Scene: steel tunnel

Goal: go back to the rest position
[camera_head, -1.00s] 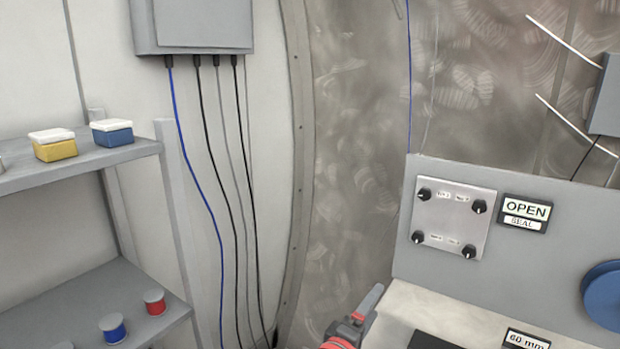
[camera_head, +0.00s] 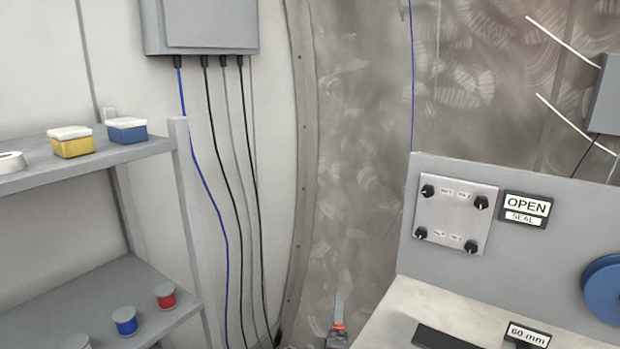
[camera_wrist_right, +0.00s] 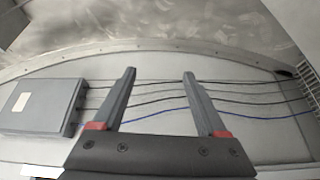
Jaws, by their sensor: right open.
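My right gripper (camera_head: 338,318) shows at the bottom middle of the head view, in front of the wall and left of the grey bench. In the right wrist view the same gripper (camera_wrist_right: 160,98) has its two grey fingers with red bases spread apart, and nothing is between them. Beyond the fingers are the pale wall and its cables. My left gripper does not show in the head view.
A shelf rack (camera_head: 85,165) at left holds a yellow box (camera_head: 72,146), a blue box (camera_head: 127,132) and small spools. A bench with a knob panel (camera_head: 455,213) and a blue wheel (camera_head: 604,290) stands at right. A grey wall box (camera_head: 205,25) hangs above.

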